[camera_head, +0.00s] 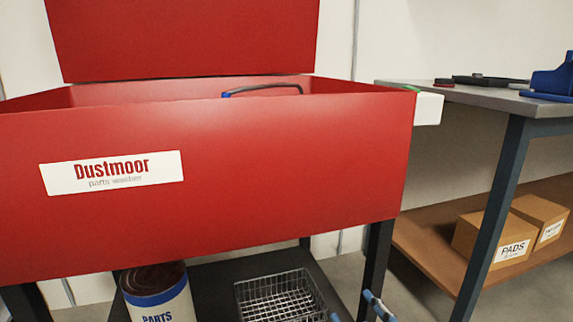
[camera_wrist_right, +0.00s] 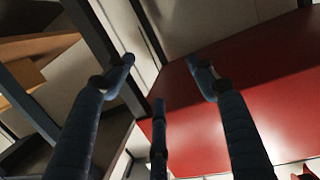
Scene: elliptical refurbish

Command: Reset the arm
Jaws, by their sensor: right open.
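My right gripper (camera_wrist_right: 160,82) shows in the right wrist view with its dark blue fingers spread apart and nothing between them. Some of its fingertips also show at the bottom edge of the head view (camera_head: 376,304), in front of the wire basket and low beside the red parts washer's leg. The rest of my right arm is outside the head view. My left gripper is in neither view.
The red Dustmoor parts washer (camera_head: 270,170) fills the left and centre, its lid up. A parts bucket (camera_head: 158,292) and wire basket (camera_head: 280,295) sit on its lower shelf. A workbench (camera_head: 465,94) stands at right, with boxes (camera_head: 492,240) on its shelf.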

